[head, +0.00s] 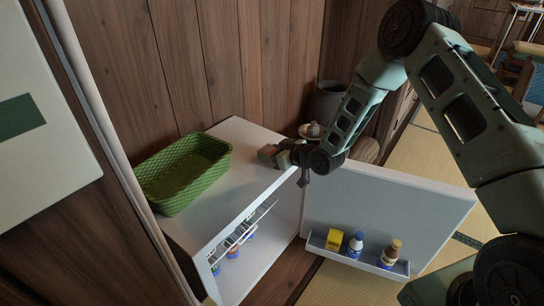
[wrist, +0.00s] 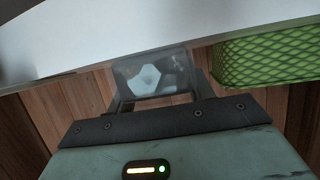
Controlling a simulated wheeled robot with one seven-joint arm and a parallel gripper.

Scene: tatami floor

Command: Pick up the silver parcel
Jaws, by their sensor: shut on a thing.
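My gripper (head: 284,154) is at the right edge of the white fridge's top (head: 225,180). It is shut on a grey, shiny block that looks like the silver parcel (wrist: 155,74); the block fills the space between the fingers in the wrist view. In the head view the parcel (head: 267,155) is a small grey shape at the gripper's tip, partly hidden by it. I cannot tell whether it touches the fridge top.
A green woven basket (head: 187,172) stands on the left of the fridge top. The fridge door (head: 390,205) hangs open, with a yellow box (head: 335,240) and bottles (head: 355,245) in its shelf. A dark pot (head: 325,103) stands behind. Tatami lies at right.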

